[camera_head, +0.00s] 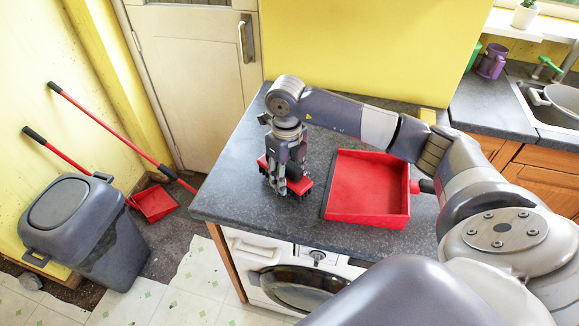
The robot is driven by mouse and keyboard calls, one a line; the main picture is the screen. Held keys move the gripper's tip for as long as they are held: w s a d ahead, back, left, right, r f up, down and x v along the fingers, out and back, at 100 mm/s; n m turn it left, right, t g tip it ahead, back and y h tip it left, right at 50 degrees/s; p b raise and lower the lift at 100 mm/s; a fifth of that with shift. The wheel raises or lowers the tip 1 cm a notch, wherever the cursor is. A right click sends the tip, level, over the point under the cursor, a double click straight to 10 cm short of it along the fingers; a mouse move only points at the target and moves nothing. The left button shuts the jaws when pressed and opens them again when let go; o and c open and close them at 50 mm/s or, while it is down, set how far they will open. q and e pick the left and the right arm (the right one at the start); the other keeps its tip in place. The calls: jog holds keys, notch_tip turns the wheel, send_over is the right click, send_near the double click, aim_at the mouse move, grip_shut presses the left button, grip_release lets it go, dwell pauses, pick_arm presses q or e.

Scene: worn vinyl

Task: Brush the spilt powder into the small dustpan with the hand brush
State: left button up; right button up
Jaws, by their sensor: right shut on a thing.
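The hand brush (304,185) has a red body and dark bristles and is on the dark speckled worktop (250,205), left of the dustpan. My right gripper (280,184) reaches down over it from above and is shut on it, hiding much of its middle. The small red dustpan (369,186) lies flat on the worktop a short gap to the right of the brush. Its dark handle (425,186) points right, partly behind my right arm. I cannot make out any powder on the worktop or in the pan. My left gripper is not in view.
A grey bin (80,225), a long-handled broom (110,128) and a red floor dustpan (155,203) stand left of the worktop. A washing machine (300,280) is below its front edge. A sink with a pot (562,102) is at right. Worktop left of the brush is clear.

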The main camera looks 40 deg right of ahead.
aim_at(284, 198)
jog(key=shift+s+a+p, duration=0.2)
jog(key=shift+s+a, duration=0.85)
jog(key=shift+a, duration=0.2)
jog(key=shift+s+a+p, duration=0.15)
jog(key=shift+s+a, duration=0.9)
jog(key=shift+a, duration=0.15)
jog(key=shift+f+b, duration=0.85)
jog(key=shift+f, duration=0.1)
jog(key=shift+w+d+f+b, duration=0.1)
jog(key=shift+w+d+b, duration=0.7)
jog(key=shift+w+d, duration=0.8)
jog(key=shift+d, duration=0.3)
